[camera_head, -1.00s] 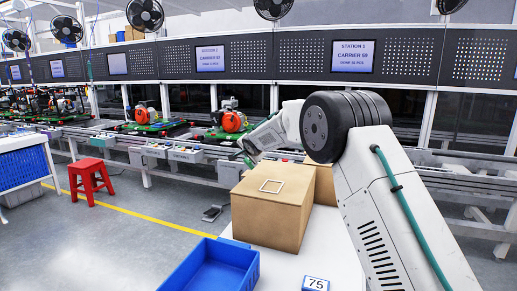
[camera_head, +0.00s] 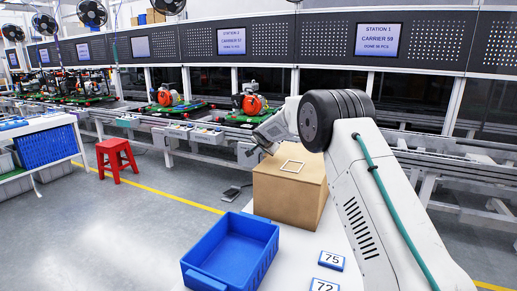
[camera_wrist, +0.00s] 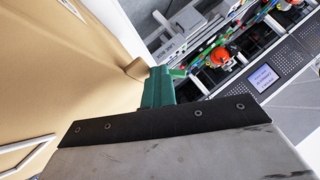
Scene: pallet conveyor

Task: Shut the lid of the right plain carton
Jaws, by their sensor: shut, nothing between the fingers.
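A plain brown carton (camera_head: 283,202) stands on the white table, with a white square outline on its top. My arm covers its right side, so I cannot tell the state of its lid or whether a second carton stands behind it. In the wrist view a large brown carton panel (camera_wrist: 60,80) fills the left side, with a curled edge near my fingers. My gripper (camera_wrist: 157,88), with green fingers, is shut and empty beside that edge. I cannot tell whether it touches.
An empty blue bin (camera_head: 232,252) stands in front of the carton, with number cards 75 (camera_head: 331,261) and 72 (camera_head: 325,287) to its right. The conveyor (camera_head: 190,128) with engine pallets runs behind. A red stool (camera_head: 117,160) stands on open floor at left.

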